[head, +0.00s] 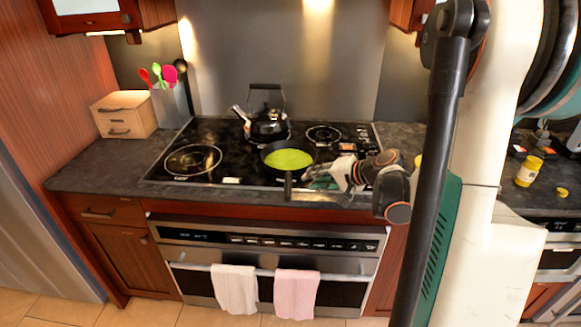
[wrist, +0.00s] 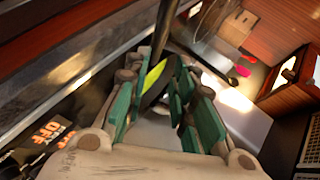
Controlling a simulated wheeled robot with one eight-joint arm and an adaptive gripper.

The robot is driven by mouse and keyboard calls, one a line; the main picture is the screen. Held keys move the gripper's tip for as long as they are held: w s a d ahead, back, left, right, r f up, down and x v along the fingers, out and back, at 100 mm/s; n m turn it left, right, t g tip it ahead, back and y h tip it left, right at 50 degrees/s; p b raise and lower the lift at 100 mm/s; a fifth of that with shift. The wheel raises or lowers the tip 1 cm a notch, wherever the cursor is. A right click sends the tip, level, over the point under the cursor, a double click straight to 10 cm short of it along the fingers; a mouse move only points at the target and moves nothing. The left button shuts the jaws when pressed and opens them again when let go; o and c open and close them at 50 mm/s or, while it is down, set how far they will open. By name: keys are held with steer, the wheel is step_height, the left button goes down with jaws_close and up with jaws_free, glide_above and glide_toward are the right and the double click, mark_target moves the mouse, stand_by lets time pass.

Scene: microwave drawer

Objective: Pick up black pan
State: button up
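The black pan (head: 266,159) sits on the cooktop at its front middle, with a yellow-green inside. Its handle (head: 288,186) points toward the counter's front edge. My gripper (head: 312,180) is low over the front of the cooktop, just right of the handle. In the wrist view my gripper (wrist: 160,85) has its green-padded fingers apart, so it is open. A dark bar that looks like the handle (wrist: 167,28) and a yellow-green sliver of the pan (wrist: 155,73) show near and between the fingertips. I cannot tell whether the fingers touch the pan.
A kettle (head: 268,123) stands behind the pan on the cooktop (head: 220,135). A utensil holder (head: 170,104) and a wooden box (head: 124,115) are at the left. The oven (head: 265,262) with two towels is below. A yellow jar (head: 527,172) is far right.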

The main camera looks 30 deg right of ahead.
mark_target(289, 181)
steer(key=b+x, duration=0.1)
steer(key=x, duration=0.3)
steer(key=b+x, duration=0.2)
steer(key=x, duration=0.3)
steer(key=b+x, duration=0.1)
steer(key=x, duration=0.3)
steer(key=shift+w+d+f, duration=0.25)
steer(key=shift+w+f, duration=0.05)
steer(key=shift+f, duration=0.05)
steer(key=shift+r, duration=0.1)
jaws_close()
